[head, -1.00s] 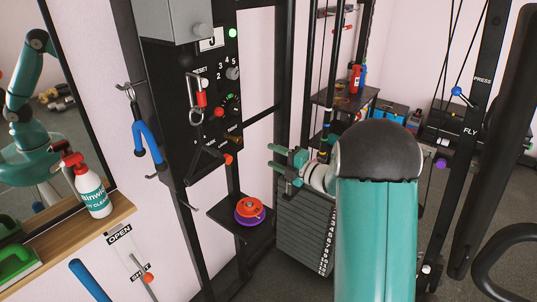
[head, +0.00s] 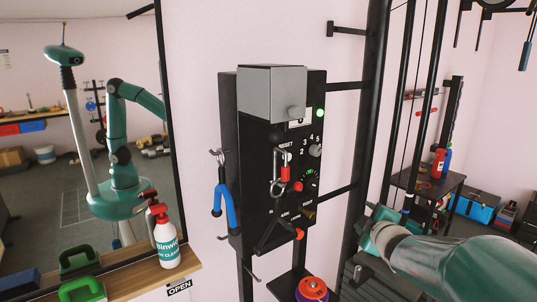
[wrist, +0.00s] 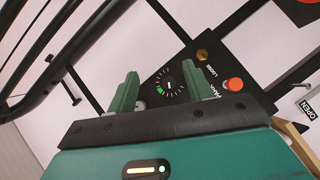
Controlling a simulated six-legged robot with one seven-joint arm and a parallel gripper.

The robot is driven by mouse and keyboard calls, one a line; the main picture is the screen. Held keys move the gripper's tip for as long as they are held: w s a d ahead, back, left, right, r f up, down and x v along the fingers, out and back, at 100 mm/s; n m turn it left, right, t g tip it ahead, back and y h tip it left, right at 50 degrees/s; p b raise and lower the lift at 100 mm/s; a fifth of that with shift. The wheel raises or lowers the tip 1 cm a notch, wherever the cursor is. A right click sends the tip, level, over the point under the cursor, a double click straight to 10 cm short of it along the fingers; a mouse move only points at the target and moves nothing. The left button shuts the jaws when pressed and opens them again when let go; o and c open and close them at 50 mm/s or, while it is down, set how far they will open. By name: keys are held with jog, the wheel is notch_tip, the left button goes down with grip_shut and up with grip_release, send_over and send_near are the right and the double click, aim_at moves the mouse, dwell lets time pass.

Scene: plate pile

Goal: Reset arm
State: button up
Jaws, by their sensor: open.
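My gripper (head: 372,228) is in the lower right of the head view, to the right of the black control box (head: 249,190), at the end of my teal arm. In the wrist view my gripper (wrist: 158,84) shows two green fingers spread apart with nothing between them. Past the fingers, the box's round dial (wrist: 168,86) with a green mark and its red-orange button (wrist: 235,84) show. The fingers look apart from the box. In the head view the fingertips are small and partly hard to make out.
A spray bottle (head: 165,242) stands on the wooden shelf (head: 185,279) at left, below a mirror (head: 25,170) that reflects my body. A blue-handled attachment (head: 222,205) hangs beside the box. Black rack posts (head: 362,130) stand close to my gripper. Orange and purple discs (head: 312,290) sit below.

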jog(key=s+a+f+m+g, duration=0.1)
jog(key=s+a+m+g, duration=0.2)
jog(key=s, duration=0.7)
jog(key=s+a+f+m+g, duration=0.1)
jog(key=s+a+m+g, duration=0.2)
jog(key=s, duration=0.8)
jog(key=s+a+f+m+g, duration=0.1)
jog(key=s+a+m+g, duration=0.2)
jog(key=s+m, duration=0.4)
jog(key=s+a, duration=0.1)
jog(key=s, duration=0.2)
jog(key=shift+s+f, duration=0.25)
jog(key=shift+s, duration=0.1)
jog(key=shift+o, duration=0.6)
jog(key=shift+a, duration=0.1)
